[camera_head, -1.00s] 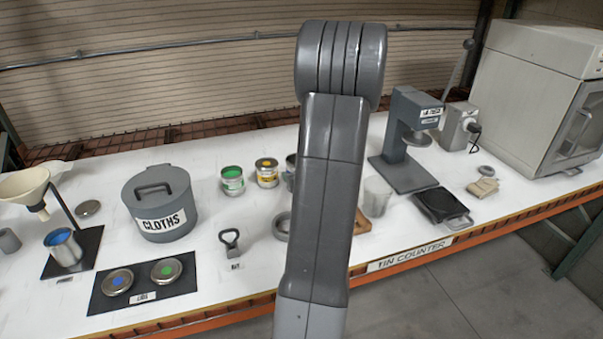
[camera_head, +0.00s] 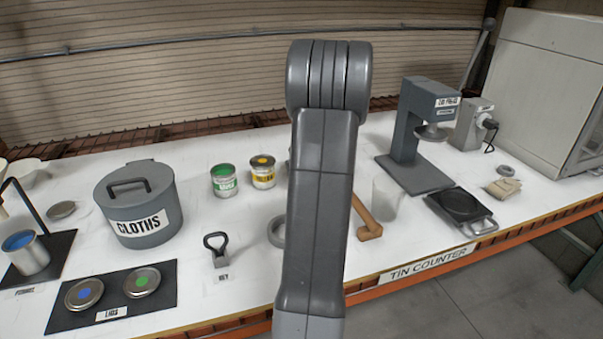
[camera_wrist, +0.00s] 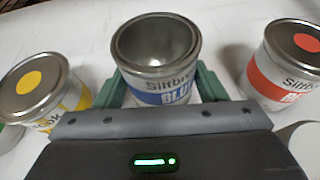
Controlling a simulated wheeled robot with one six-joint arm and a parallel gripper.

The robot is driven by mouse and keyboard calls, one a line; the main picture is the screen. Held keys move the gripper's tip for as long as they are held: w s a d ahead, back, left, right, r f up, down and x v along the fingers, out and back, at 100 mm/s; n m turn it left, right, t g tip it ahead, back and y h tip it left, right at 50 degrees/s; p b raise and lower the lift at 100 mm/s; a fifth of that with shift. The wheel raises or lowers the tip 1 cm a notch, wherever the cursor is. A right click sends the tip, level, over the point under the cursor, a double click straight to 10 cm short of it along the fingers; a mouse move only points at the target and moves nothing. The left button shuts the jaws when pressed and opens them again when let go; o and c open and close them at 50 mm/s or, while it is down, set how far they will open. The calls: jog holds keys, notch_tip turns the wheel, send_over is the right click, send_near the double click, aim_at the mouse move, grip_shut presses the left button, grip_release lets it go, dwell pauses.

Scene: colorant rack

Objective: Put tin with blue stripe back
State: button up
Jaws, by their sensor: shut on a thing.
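The tin with the blue stripe (camera_wrist: 160,88) is in the middle of the wrist view, upright, with its top open and bare grey metal inside. My gripper (camera_wrist: 160,74) has its green fingers on both sides of this tin and is shut on it. The tin's base is hidden by the gripper body, so I cannot tell whether it touches the counter. A yellow tin (camera_wrist: 36,88) is on its left and a red tin (camera_wrist: 287,62) on its right. In the head view my arm hides the gripper and the blue-striped tin.
On the white counter, a green tin (camera_head: 224,181) and the yellow tin (camera_head: 263,172) stand left of my arm. A cloths bin (camera_head: 140,205), key (camera_head: 217,250) and lids mat (camera_head: 60,318) lie further left. A tin press (camera_head: 412,135) and a clear cup (camera_head: 386,198) are on the right.

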jog(key=shift+f, duration=0.85)
jog(key=shift+f+b, duration=0.2)
jog(key=shift+b, duration=0.1)
jog(key=o, duration=1.1)
jog(key=shift+o, duration=0.2)
jog(key=shift+r, duration=0.1)
jog(key=shift+r, duration=0.15)
jog(key=v, duration=1.2)
